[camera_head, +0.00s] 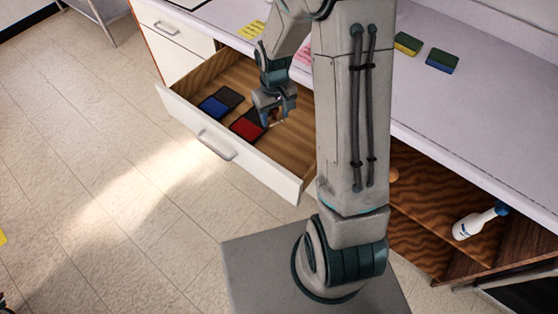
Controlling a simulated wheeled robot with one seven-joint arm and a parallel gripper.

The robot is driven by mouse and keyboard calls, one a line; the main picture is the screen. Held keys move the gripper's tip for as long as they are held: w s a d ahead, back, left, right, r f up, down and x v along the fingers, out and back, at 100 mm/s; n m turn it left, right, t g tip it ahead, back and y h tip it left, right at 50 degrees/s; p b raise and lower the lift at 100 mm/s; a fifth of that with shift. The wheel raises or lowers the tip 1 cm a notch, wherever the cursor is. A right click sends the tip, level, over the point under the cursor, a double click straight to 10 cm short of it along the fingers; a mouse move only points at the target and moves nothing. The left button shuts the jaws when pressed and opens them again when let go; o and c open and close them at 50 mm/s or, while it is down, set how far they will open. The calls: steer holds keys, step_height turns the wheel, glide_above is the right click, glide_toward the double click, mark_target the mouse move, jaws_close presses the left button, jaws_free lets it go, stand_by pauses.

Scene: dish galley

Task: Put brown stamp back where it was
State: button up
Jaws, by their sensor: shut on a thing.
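My gripper (272,116) is shut on the brown stamp (276,119), of which only a small brown part shows between the fingers. It is over the open drawer (203,137), just above or at the red ink pad. The red ink pad (245,130) and the blue ink pad (213,109) lie open in the drawer, each with a dark lid behind. I cannot tell whether the stamp touches anything below it. My gripper hides part of the red pad's lid.
The drawer's right part (293,150) shows bare wood. Yellow and pink notes lie on the counter (445,105) behind. Two sponges (442,60) lie at the right of the counter. A white bottle with a blue cap (475,222) lies tilted on the open shelf below.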

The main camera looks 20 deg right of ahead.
mark_target(281, 158)
steer(key=s+f+n+b, duration=0.1)
steer(key=f+b, duration=0.2)
steer(key=f, duration=0.1)
steer(key=s+f+n+b, duration=0.2)
steer(key=f+b, duration=0.1)
steer(key=f, duration=0.2)
steer(key=s+f+n+b, duration=0.1)
steer(key=f+b, duration=0.1)
steer(key=f, duration=0.2)
steer(key=shift+s+d+f+n+b, duration=0.2)
steer(key=shift+d+n+b, duration=0.1)
steer(key=shift+d+b, duration=0.1)
steer(key=shift+f, duration=0.15)
steer(key=o, duration=0.8)
